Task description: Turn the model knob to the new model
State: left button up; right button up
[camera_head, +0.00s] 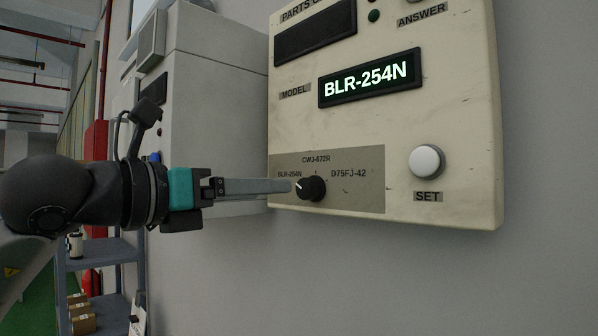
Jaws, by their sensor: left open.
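The model knob (312,188) is a small black dial low on the cream control panel (455,120). Its white pointer line points up and left, toward the BLR-254N label. Labels CWJ-622R and D75FJ-42 stand above and to the right of it. The model display (370,79) is lit and reads BLR-254N. My left gripper (290,186) comes in from the left with its grey fingers at the knob's left side. The fingers overlap each other in this view, so I cannot tell whether they touch or straddle the knob. My right gripper is not in view.
A white SET button (426,161) sits on the panel right of the knob. A dark blank display (315,31) is at the panel's top. A grey cabinet (215,90) stands behind my left arm, and a shelf (110,270) with boxes is below left. The wall below the panel is clear.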

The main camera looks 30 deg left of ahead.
aim_at(303, 189)
pick_arm(q)
jog(key=p+x, duration=0.4)
jog(key=x, duration=0.2)
jog(key=shift+w+d+r, duration=0.15)
jog(key=shift+w, duration=0.2)
jog(key=shift+w+d+p, duration=0.2)
jog(key=shift+w+p, duration=0.1)
jog(key=shift+w, duration=0.4)
grip_shut()
